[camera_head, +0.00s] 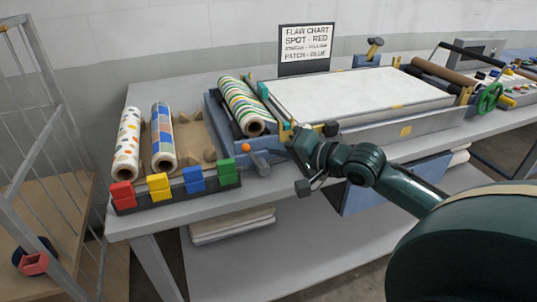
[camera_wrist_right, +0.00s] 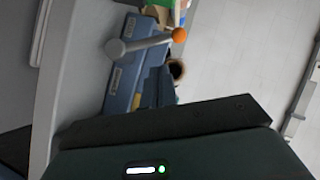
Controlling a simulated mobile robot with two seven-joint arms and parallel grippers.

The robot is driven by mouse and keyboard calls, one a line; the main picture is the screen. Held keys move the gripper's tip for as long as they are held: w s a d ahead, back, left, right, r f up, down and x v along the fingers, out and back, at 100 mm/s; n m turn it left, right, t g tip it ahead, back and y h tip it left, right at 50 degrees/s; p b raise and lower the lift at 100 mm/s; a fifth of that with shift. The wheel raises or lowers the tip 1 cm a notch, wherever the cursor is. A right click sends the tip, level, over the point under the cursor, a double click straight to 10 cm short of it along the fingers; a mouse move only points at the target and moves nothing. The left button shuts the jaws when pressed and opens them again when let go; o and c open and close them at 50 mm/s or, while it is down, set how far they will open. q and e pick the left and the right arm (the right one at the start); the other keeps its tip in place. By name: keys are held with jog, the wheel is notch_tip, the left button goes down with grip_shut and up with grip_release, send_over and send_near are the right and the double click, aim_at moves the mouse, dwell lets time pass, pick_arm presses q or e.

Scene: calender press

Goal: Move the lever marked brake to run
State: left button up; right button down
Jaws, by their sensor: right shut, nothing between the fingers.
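A lever with an orange knob (camera_head: 246,147) and a grey arm sits at the front left corner of the press, beside the striped roll. In the right wrist view the orange knob (camera_wrist_right: 179,35) is at the upper middle, and its arm runs left to a round grey hub (camera_wrist_right: 115,48) on a blue housing (camera_wrist_right: 122,88). Small pale plates on the housing are too small to read, so I cannot confirm the brake marking. My right gripper (camera_head: 292,138) is shut and empty, to the right of the lever and apart from it. My left gripper is not in view.
A rack of coloured blocks (camera_head: 178,190) and two patterned rolls stand at the left of the table. A striped roll (camera_head: 245,106) lies in the press beside the white sheet (camera_head: 355,94). A green handwheel (camera_head: 489,98) is at the far right. A wire cage (camera_head: 50,120) stands at left.

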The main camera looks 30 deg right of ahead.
aim_at(255, 158)
jog(key=shift+w+a+f, duration=0.25)
jog(key=shift+a, duration=0.2)
jog(key=shift+w+a+f, duration=0.2)
jog(key=shift+a+f, duration=0.05)
jog(key=shift+a, duration=0.3)
